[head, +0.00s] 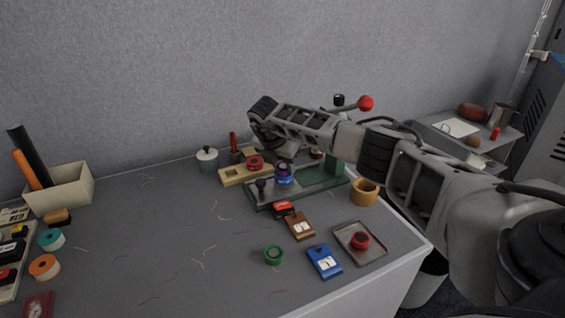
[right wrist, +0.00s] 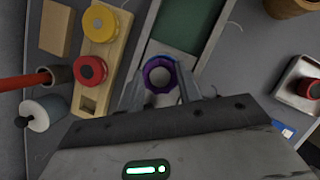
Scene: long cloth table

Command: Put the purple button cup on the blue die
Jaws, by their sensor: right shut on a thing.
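The purple button cup (right wrist: 158,77) is a small round ring between the two fingers of my right gripper (right wrist: 161,84), which is shut on it. In the head view the purple cup (head: 284,168) appears directly above the blue die (head: 284,179) on the green press base (head: 318,185). My left gripper is not in view.
A wooden block (head: 233,176) with red and yellow cups stands beside the press. The press lever's red knob (head: 366,103) is behind my right arm. A metal tray (head: 373,254) holds a red cup. Blue card (head: 325,262) and green ring (head: 273,255) lie in front.

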